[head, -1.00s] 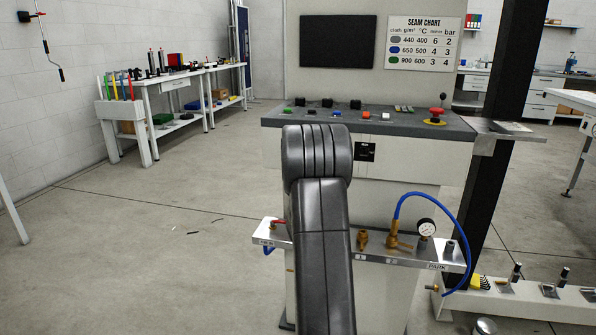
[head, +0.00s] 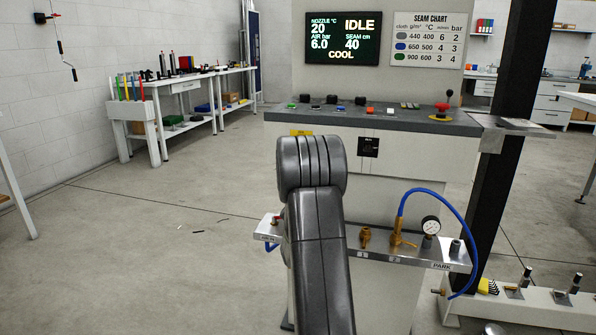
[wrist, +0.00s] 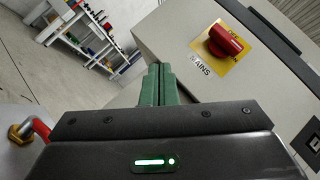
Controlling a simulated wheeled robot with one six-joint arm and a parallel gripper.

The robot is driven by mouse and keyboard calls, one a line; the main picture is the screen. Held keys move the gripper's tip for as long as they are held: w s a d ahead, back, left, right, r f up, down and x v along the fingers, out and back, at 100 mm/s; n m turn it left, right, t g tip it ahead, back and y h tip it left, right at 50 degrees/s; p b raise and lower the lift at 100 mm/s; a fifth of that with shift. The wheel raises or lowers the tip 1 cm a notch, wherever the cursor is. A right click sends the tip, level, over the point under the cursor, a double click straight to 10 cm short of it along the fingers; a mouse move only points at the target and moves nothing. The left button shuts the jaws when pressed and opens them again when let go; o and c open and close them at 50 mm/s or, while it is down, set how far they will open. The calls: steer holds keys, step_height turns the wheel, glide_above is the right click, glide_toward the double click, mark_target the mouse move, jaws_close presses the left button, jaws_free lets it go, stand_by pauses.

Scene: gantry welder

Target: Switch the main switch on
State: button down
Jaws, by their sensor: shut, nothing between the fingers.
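The main switch (wrist: 224,40) is a red rotary knob on a yellow plate, with a "MAINS" label, on the pale cabinet face in the wrist view. In the head view only part of its yellow plate (head: 300,133) shows above my arm. My gripper (wrist: 157,72) has its green fingers shut and empty, left of the knob and apart from it. In the head view my arm hides the gripper and the knob. The display (head: 343,41) is lit and reads "IDLE", nozzle 20, air 6.0, seam 40 and "COOL".
The console top (head: 400,119) carries several buttons and a red mushroom button (head: 442,108). A metal shelf (head: 395,248) below holds brass fittings, a gauge (head: 430,226) and a blue hose. A red lever (wrist: 40,128) is near the gripper at left. A dark post stands at right.

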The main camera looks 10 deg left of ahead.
steer(key=s+f, duration=0.3)
steer(key=shift+s+f, duration=0.4)
